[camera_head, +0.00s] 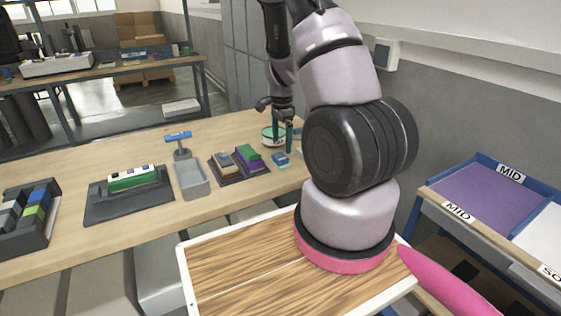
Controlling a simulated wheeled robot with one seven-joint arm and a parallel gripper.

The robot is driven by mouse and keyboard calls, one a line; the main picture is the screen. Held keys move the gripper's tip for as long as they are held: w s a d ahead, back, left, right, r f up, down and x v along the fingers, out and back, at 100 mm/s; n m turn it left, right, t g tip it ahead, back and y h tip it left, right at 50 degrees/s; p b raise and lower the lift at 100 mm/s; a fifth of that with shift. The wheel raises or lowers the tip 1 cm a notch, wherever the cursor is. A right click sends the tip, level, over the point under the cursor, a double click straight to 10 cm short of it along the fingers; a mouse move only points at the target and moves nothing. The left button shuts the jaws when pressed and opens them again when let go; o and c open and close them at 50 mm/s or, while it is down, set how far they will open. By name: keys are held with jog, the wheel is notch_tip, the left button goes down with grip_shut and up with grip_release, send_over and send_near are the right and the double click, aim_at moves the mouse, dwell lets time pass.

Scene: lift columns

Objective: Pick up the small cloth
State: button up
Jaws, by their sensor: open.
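My gripper (282,145) is at the back right of the wooden workbench (235,125), pointing down with its two dark green fingers apart. It looks empty. A small blue folded-looking item (281,160) lies on the bench just below and in front of the fingers; it may be the small cloth, but it is too small to be sure. A round white and green container (268,134) stands right behind the fingers and is partly hidden by them. I cannot tell whether the fingers touch either thing.
A dark tray (257,175) with purple, green and tan blocks is left of the blue item. Blue-edged trays (487,195) stand at right.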

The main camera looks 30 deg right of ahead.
aim_at(280, 156)
jog(key=shift+s+a+f, duration=0.1)
jog(key=shift+a+f, duration=0.05)
jog(key=shift+f, duration=1.2)
jog(key=shift+s+a+f, duration=0.1)
jog(key=shift+a+f, duration=0.05)
jog(key=shift+f, duration=1.2)
jog(key=c, duration=1.2)
notch_tip(280, 156, up, 10)
jog(key=shift+r, duration=0.1)
jog(key=o, duration=0.9)
jog(key=shift+c, duration=0.2)
jog(key=c, duration=0.6)
